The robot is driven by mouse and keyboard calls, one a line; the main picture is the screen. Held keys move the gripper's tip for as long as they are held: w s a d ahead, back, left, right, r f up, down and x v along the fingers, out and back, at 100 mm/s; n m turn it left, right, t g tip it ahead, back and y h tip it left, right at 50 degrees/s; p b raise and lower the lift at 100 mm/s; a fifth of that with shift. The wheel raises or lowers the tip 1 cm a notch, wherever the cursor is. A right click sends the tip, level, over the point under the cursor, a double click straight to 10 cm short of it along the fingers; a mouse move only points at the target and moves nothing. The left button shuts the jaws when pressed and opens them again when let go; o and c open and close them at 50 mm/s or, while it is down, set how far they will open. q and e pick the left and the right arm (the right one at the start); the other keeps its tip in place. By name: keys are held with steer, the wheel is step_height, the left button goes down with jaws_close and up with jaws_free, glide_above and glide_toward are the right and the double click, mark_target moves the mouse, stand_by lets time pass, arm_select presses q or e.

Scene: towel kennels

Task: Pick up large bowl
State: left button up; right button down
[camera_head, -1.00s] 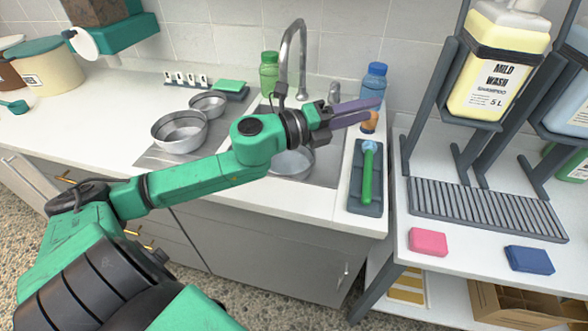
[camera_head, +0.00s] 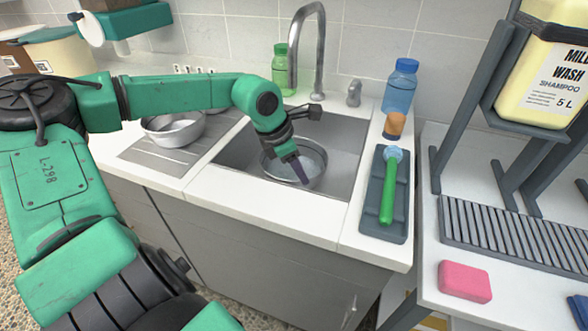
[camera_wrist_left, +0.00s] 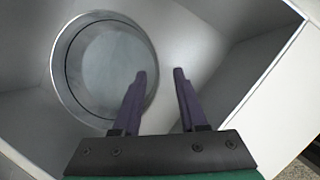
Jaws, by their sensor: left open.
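A large round metal bowl (camera_head: 318,178) sits in the sink basin; it looks partly filled with a pale, cloudy liquid. In the left wrist view the bowl (camera_wrist_left: 66,87) is at upper left. My left gripper (camera_head: 303,182) points down over the bowl, its purple fingers hiding part of it. In the left wrist view the gripper (camera_wrist_left: 160,73) is open and empty. One finger overlaps the bowl's rim in the picture and the other is outside it; I cannot tell whether they touch. Another metal bowl (camera_head: 175,131) stands on the drainboard. My right gripper is out of view.
The sink's walls (camera_head: 345,150) surround the bowl, and a tall faucet (camera_head: 295,60) rises behind it. Right of the sink are a blue bottle (camera_head: 400,88) and a tray (camera_head: 370,215) with a green-handled brush (camera_head: 388,190). A green bottle (camera_head: 281,65) stands behind.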

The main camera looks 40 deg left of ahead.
arm_select(q)
steer(key=x, duration=0.5)
steer(key=shift+a, duration=0.25)
jaws_close()
stand_by(1.1)
